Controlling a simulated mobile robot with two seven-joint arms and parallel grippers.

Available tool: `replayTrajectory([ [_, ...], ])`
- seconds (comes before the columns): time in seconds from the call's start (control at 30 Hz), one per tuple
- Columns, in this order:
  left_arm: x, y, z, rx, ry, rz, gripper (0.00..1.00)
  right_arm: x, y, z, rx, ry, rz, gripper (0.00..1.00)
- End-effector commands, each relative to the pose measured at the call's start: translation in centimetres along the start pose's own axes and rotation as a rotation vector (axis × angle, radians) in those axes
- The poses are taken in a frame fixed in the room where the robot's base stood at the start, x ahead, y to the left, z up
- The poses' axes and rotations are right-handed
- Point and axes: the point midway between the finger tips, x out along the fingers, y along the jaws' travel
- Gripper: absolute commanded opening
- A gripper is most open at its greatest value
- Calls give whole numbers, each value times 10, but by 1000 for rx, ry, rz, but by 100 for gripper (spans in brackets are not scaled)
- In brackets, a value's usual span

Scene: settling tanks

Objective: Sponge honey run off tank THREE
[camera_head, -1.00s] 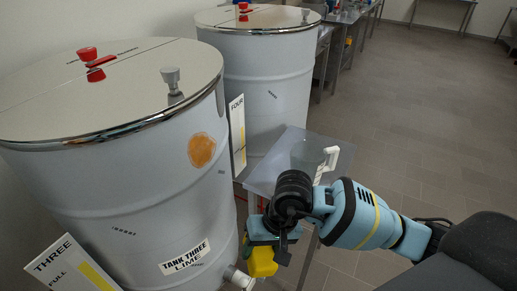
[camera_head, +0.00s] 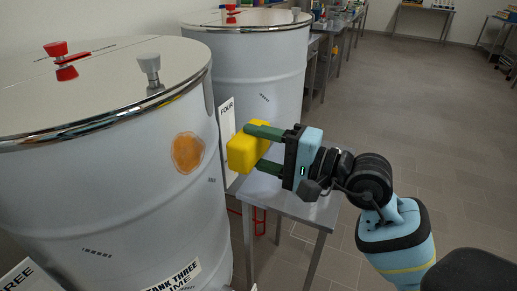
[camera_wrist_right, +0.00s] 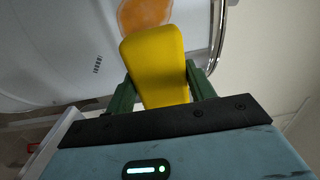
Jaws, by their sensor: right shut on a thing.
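Tank THREE (camera_head: 110,210) is a large white drum with a shiny lid at the left of the head view. An amber honey run (camera_head: 188,153) marks its upper side; it also shows at the top of the right wrist view (camera_wrist_right: 143,14). My right gripper (camera_head: 256,147) is shut on a yellow sponge (camera_head: 243,153), seen also in the right wrist view (camera_wrist_right: 158,68). The sponge is held up to the right of the honey run, at about its height, and appears apart from it in the head view. My left gripper is not in view.
Tank FOUR (camera_head: 255,75) stands behind, with a white FOUR board (camera_head: 227,130) between the drums. A small grey metal table (camera_head: 295,208) is below my right gripper. A red knob (camera_head: 56,49) and a grey knob (camera_head: 149,65) stand on the near lid.

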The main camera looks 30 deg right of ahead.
Motion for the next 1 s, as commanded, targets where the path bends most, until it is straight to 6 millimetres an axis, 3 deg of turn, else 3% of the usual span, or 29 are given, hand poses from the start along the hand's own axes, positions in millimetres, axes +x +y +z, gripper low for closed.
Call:
replayTrajectory([
  [0.7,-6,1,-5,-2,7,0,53,54,0,0,1,-2,1,36],
  [1.0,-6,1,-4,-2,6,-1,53,60,1,0,-1,-1,3,36],
])
